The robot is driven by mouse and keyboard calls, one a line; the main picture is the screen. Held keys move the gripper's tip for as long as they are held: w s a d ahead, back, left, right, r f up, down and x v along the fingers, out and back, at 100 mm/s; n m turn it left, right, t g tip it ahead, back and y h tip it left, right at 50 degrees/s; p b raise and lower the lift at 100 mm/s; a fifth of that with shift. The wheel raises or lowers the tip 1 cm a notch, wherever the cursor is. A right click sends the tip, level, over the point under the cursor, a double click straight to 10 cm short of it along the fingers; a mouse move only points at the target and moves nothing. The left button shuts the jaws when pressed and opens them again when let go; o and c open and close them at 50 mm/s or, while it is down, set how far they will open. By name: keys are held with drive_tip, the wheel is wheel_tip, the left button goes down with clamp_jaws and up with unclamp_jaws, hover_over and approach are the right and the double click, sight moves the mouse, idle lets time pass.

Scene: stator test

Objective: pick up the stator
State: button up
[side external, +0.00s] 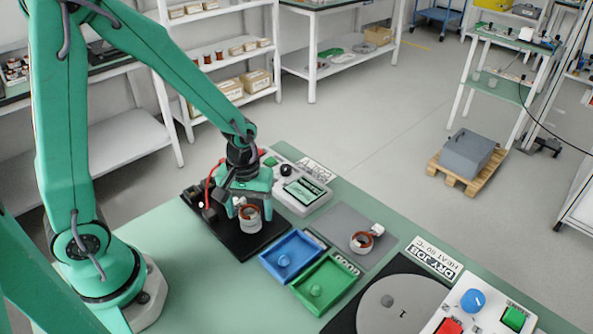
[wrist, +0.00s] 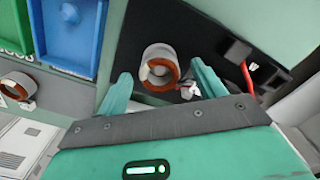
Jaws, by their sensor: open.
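A stator (side external: 249,218), a pale ring with copper windings inside and a white connector, sits on the black test plate (side external: 248,248) in the side view. In the wrist view this stator (wrist: 150,56) lies ahead, in line with the gap between my fingers. My gripper (side external: 248,203) is over it in the side view, and the fingers hide part of it. In the wrist view my gripper (wrist: 162,82) is open, one teal finger on each side of the stator's lower part. I cannot tell whether the fingers touch it. A second stator (side external: 362,242) lies on a grey mat (side external: 343,222); it also shows in the wrist view (wrist: 18,88).
A blue tray (side external: 275,270) and a green tray (side external: 343,300) stand right of the plate. A meter box (side external: 300,188) is behind. A black fixture with a red cable (wrist: 262,72) is close to my right finger in the wrist view. A round disc (side external: 388,308) stands front right.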

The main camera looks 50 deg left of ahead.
drive_tip(key=c, duration=1.2)
drive_tip(key=shift+r, duration=0.1)
drive_tip(key=shift+c, duration=0.2)
drive_tip(key=shift+r, duration=0.65)
wheel_tip(320, 180, up, 3)
drive_tip(key=shift+f, duration=0.15)
drive_tip(key=s+d+r, duration=0.6)
drive_tip(key=d, duration=0.3)
drive_tip(key=shift+s+d+r, duration=0.25)
drive_tip(key=shift+s+r, duration=0.15)
